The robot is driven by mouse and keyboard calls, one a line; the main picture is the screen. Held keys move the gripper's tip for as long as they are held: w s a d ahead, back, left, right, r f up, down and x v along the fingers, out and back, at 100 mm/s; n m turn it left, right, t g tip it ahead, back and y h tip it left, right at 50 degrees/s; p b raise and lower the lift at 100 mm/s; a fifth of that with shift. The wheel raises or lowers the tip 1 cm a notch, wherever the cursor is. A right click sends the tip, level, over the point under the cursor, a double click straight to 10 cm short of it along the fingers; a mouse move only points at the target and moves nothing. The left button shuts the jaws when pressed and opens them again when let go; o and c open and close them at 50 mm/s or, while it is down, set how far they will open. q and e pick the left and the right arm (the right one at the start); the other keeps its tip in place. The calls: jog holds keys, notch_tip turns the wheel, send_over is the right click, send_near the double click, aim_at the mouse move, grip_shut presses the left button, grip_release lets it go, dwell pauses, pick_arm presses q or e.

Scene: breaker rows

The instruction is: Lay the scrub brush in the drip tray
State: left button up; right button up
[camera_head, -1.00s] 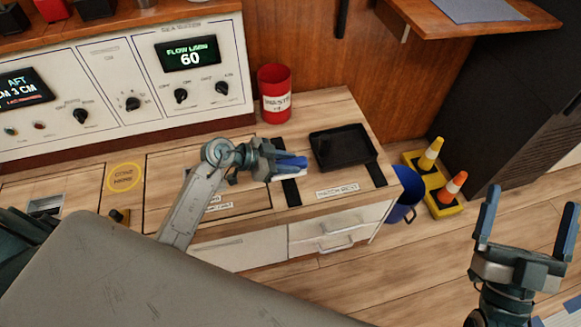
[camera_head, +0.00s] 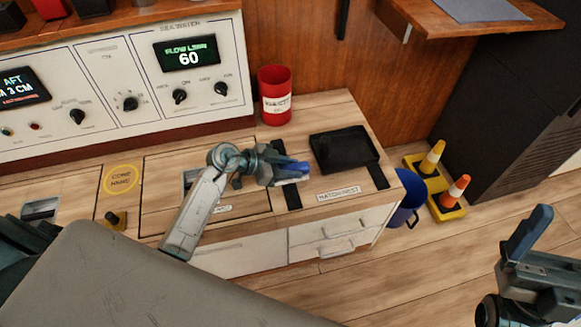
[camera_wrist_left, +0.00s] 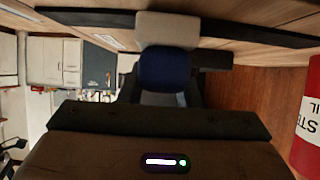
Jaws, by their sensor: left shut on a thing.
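The drip tray (camera_head: 331,159) is a shallow black tray on the right end of the wooden counter, with bare floor showing in it. My left gripper (camera_head: 293,170) is shut just left of the tray, over a black strip. The scrub brush is mostly hidden by the blue fingers; a pale part of it shows in the left wrist view (camera_wrist_left: 168,30), beyond a dark blue finger. I cannot tell whether it touches the counter. My right gripper (camera_head: 547,240) is open and empty at the right edge, away from the counter.
A red bin (camera_head: 275,95) stands on the counter behind my left gripper, also large at right in the left wrist view (camera_wrist_left: 309,130). A blue bucket (camera_head: 408,198) and yellow-based cones (camera_head: 433,160) stand right of the counter. A wooden shelf (camera_head: 470,28) juts out above.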

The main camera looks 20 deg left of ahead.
pick_arm(q)
jog(key=shift+f, duration=0.1)
jog(key=o, duration=1)
